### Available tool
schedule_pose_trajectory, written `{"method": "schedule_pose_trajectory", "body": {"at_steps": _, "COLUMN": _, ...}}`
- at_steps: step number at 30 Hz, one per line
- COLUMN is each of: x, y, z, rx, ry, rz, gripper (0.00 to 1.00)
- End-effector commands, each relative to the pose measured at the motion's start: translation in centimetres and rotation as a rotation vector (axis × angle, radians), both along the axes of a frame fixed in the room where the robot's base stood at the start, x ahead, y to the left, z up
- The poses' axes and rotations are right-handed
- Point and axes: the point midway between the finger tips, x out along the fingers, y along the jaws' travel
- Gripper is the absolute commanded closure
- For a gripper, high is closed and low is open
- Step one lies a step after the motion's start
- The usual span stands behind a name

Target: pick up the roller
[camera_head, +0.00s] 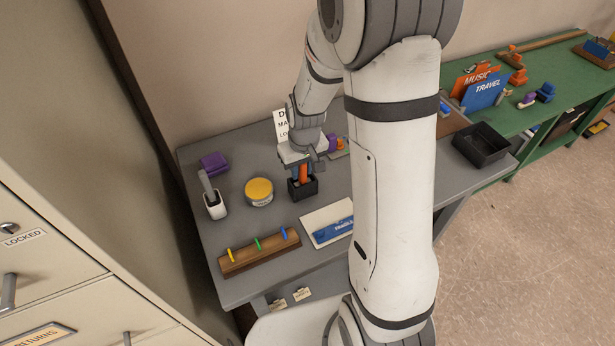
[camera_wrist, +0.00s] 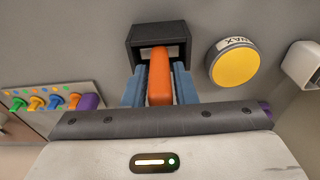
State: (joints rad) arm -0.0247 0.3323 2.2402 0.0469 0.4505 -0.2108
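An orange handle (camera_wrist: 160,75), which I take to be the roller, stands in a small black holder (camera_head: 303,189) on the grey table. The holder also shows in the wrist view (camera_wrist: 135,45). My gripper (camera_head: 303,163) points down from above the holder. In the wrist view its blue fingers (camera_wrist: 160,88) lie close along both sides of the orange handle, with no clear gap, so it looks shut on it. The handle's lower end is hidden inside the holder.
A yellow-lidded tin (camera_head: 259,191) and a white holder with a grey handle (camera_head: 214,203) stand to the left. A wooden rack with coloured pegs (camera_head: 259,252) and a blue folder on a white tray (camera_head: 332,227) lie in front. A black tray (camera_head: 481,145) sits at right.

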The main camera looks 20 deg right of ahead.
Motion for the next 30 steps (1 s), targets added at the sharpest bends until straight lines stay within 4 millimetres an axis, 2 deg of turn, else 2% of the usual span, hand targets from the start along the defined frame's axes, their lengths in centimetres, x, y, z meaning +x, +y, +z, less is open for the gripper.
{"method": "schedule_pose_trajectory", "body": {"at_steps": 1, "x": 0.0, "y": 0.0, "z": 0.0, "rx": 0.000, "ry": 0.000, "rz": 0.000, "gripper": 0.79}}
{"method": "schedule_pose_trajectory", "body": {"at_steps": 9, "x": 0.0, "y": 0.0, "z": 0.0, "rx": 0.000, "ry": 0.000, "rz": 0.001, "gripper": 1.00}}
{"method": "schedule_pose_trajectory", "body": {"at_steps": 19, "x": 0.1, "y": 0.1, "z": 0.4, "rx": 0.000, "ry": -0.003, "rz": 0.001, "gripper": 1.00}}
{"method": "schedule_pose_trajectory", "body": {"at_steps": 23, "x": 0.1, "y": 0.1, "z": 2.0, "rx": 0.000, "ry": -0.006, "rz": 0.002, "gripper": 1.00}}
{"method": "schedule_pose_trajectory", "body": {"at_steps": 30, "x": 0.1, "y": 0.1, "z": 6.8, "rx": 0.000, "ry": -0.007, "rz": 0.003, "gripper": 1.00}}
